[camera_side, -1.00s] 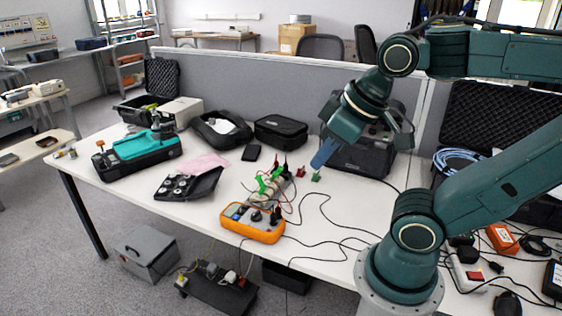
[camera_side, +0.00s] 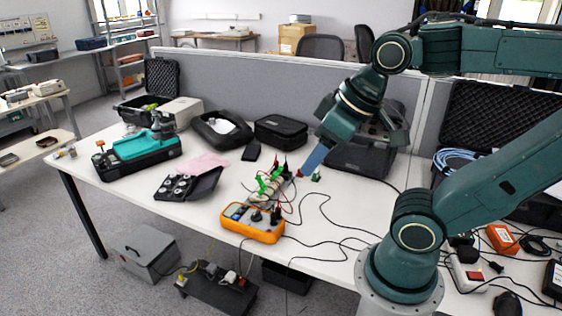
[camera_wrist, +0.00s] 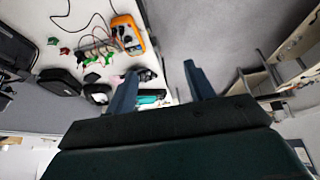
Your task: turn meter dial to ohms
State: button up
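The orange meter (camera_side: 253,234) lies on the white table near its front edge, with dark knobs and plugged leads on its face. It also shows upside down in the wrist view (camera_wrist: 139,46). Which knob is the dial is too small to tell for certain, and its setting cannot be read. My gripper (camera_side: 309,166) is in the air behind and to the right of the meter, apart from it. In the wrist view its two blue fingers (camera_wrist: 160,78) stand wide apart with nothing between them.
Several green and red clips with leads (camera_side: 270,182) lie just behind the meter. Black cables (camera_side: 325,215) curl over the table to its right. An open black case (camera_side: 190,185) lies to its left, and a black pouch (camera_side: 281,130) stands farther back.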

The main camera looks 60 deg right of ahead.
jog(key=w+d+g, duration=0.1)
jog(key=w+d, duration=0.1)
jog(key=w, duration=0.5)
jog(key=m+g, duration=0.2)
jog(key=g, duration=0.2)
send_over(256, 213)
notch_tip(256, 213, down, 19)
jog(key=shift+w+d+f, duration=0.1)
jog(key=shift+f, duration=0.3)
jog(key=shift+f, duration=0.15)
jog(key=shift+f, duration=6.75)
jog(key=c, duration=1)
